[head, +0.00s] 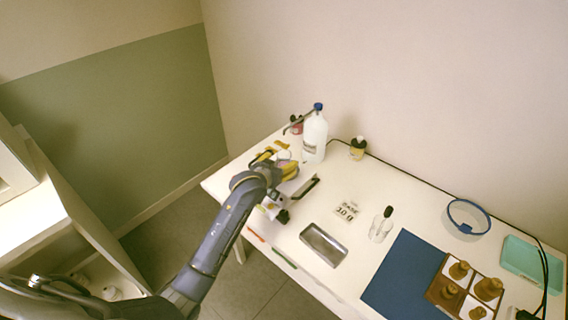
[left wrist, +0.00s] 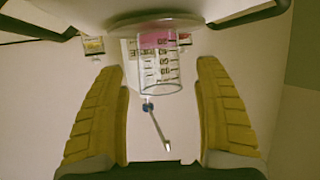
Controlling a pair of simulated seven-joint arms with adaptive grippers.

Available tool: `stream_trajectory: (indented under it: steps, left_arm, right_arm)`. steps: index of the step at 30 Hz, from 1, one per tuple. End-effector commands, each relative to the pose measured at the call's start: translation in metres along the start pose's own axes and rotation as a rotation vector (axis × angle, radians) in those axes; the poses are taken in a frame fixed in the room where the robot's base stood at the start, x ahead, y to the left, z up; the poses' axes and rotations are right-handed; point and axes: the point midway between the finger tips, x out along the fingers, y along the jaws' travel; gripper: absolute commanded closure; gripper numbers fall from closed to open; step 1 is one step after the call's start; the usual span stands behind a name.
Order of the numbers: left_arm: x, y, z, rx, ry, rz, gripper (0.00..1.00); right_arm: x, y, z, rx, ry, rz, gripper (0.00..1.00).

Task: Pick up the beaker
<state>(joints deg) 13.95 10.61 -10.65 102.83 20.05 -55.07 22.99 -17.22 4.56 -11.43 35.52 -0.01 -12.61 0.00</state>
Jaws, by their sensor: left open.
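The beaker (left wrist: 160,72) is clear, with black graduation marks and pink liquid, and shows at the upper middle of the left wrist view. My left gripper (left wrist: 160,66) is open, with one yellow finger on each side of the beaker and gaps between them. In the head view my left gripper (head: 277,161) is at the far left part of the table and mostly covers the beaker (head: 284,155). I cannot tell how deep the beaker is between the fingers. My right gripper is not in view.
A large blue-capped bottle (head: 314,137) stands close behind my left gripper. A metal tray (head: 323,245), a dropper bottle (head: 381,224), a label card (head: 347,211) and a blue mat (head: 405,280) are to the right.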

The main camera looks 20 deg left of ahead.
Motion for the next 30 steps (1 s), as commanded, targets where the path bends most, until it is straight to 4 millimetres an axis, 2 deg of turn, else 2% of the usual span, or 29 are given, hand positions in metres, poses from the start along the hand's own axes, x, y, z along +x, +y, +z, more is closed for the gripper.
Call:
stream_trajectory:
  steps: [3,9,20,30]
  left_arm:
    - [0.015,0.000,0.000,-0.001,0.000,0.000,0.30]
    - [0.032,0.000,0.000,-0.001,0.000,0.001,0.30]
    - [0.036,0.000,0.001,-0.001,0.000,0.001,0.29]
    - [0.036,0.000,0.001,-0.001,0.000,0.001,0.68]
  right_arm:
    - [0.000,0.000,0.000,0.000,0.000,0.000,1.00]
    - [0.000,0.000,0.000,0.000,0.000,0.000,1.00]
    - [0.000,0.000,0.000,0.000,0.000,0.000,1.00]
    - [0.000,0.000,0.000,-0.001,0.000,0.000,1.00]
